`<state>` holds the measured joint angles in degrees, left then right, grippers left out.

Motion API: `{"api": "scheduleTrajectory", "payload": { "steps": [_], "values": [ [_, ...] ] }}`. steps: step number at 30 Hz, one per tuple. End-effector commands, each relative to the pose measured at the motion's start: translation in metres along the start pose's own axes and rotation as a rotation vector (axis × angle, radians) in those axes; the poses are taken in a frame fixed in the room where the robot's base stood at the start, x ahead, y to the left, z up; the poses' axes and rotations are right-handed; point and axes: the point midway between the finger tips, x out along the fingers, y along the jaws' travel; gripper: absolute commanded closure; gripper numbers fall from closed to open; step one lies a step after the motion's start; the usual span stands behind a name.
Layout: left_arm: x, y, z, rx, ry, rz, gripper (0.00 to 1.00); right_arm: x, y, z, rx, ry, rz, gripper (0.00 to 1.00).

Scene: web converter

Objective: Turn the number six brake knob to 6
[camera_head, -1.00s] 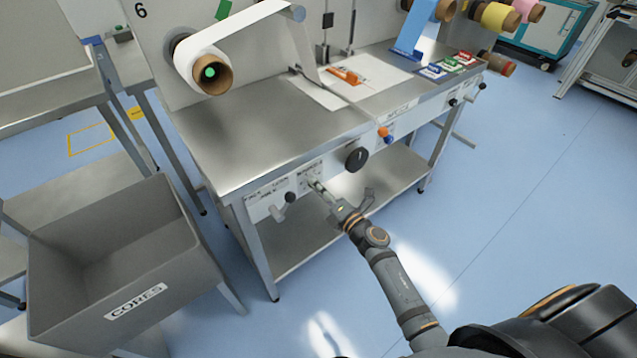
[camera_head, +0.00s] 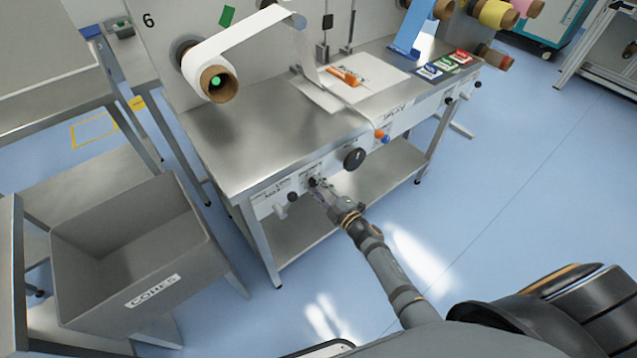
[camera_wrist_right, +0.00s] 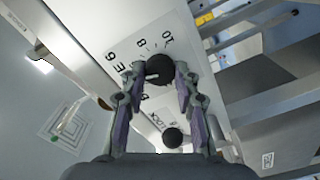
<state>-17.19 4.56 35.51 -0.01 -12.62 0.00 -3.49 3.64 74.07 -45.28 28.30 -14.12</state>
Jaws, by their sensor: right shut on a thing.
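The brake knob (camera_wrist_right: 160,69) is a round black knob on the white front panel (camera_wrist_right: 118,24). It sits between the fingers of my right gripper (camera_wrist_right: 154,78), which is shut on it. Printed scale figures, among them 8 and 10, show around the knob in the right wrist view. Its pointer setting cannot be read clearly. In the head view my right gripper (camera_head: 317,187) reaches the panel from below right and largely covers the knob. A number 6 (camera_head: 148,20) is printed on the upright plate above. My left gripper is not in view.
A larger black knob (camera_head: 355,158) sits to the right on the panel. A small black knob (camera_head: 293,197) sits to the left; another black knob (camera_wrist_right: 172,137) shows in the wrist view. The grey CORES bin (camera_head: 150,230) stands at left. Open floor lies right.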

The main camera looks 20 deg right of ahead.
Motion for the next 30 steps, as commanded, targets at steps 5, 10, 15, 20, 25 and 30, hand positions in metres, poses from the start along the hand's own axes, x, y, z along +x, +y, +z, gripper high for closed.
{"api": "scheduleTrajectory", "payload": {
  "steps": [5,10,15,20,25,30],
  "values": [
    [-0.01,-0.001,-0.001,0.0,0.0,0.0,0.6,0.0,0.001,-0.001,0.1,-0.002,-0.002,1.0],
    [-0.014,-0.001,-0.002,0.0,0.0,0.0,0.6,0.0,0.0,0.0,0.164,-0.003,-0.002,1.0],
    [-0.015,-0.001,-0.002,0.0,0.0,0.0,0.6,0.0,0.0,0.0,0.195,-0.002,-0.001,1.0],
    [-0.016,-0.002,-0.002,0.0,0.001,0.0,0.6,0.0,-0.001,0.001,0.205,-0.002,-0.001,1.0],
    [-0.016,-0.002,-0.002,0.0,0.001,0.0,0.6,0.0,-0.001,0.001,0.205,-0.002,-0.002,1.0],
    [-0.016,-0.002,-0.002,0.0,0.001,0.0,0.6,0.0,-0.001,0.001,0.204,-0.002,-0.002,0.64]
  ]
}}
